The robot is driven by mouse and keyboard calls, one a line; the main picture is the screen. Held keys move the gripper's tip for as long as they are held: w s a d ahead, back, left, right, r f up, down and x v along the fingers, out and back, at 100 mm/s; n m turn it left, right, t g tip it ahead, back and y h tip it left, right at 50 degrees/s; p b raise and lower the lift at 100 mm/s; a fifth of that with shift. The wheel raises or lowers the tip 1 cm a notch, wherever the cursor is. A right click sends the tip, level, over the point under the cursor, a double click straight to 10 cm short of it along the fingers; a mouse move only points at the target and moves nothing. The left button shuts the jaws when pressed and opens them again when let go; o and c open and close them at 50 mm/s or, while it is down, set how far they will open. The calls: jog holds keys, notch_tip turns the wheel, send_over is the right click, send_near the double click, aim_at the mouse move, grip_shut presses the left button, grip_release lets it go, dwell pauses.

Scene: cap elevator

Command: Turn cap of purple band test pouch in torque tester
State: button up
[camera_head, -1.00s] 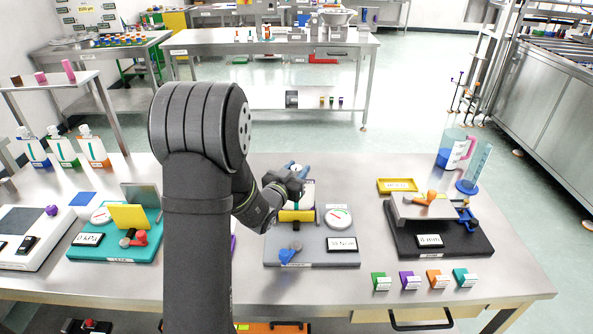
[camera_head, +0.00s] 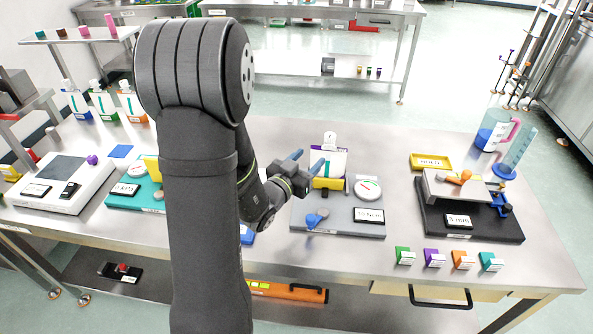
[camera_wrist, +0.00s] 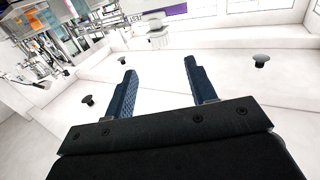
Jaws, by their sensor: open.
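The torque tester (camera_head: 338,222) is a grey base with a yellow clamp (camera_head: 329,183), a round dial (camera_head: 368,190), a small display and a blue lever. The pouch with the purple band (camera_head: 341,157) stands upright in the clamp, its white cap (camera_head: 329,140) on top. My gripper (camera_head: 305,162) is open, just left of the pouch; one blue finger overlaps the pouch's left side in the head view. I cannot tell whether they touch. In the wrist view, the open fingers (camera_wrist: 161,90) have nothing between them; a white cap-like part (camera_wrist: 157,33) and a purple strip (camera_wrist: 172,10) lie beyond.
A black-based device (camera_head: 468,212) with a yellow tray behind it stands to the right. Several small coloured boxes (camera_head: 448,258) line the front right edge. A teal device (camera_head: 128,199) and a white scale (camera_head: 62,184) stand left. My arm hides part of the table.

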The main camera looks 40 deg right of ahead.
aim_at(328, 138)
jog(key=v, duration=0.5)
jog(key=x, duration=1.9)
jog(key=shift+w+d, duration=0.15)
jog(key=shift+d, duration=0.05)
jog(key=c, duration=1)
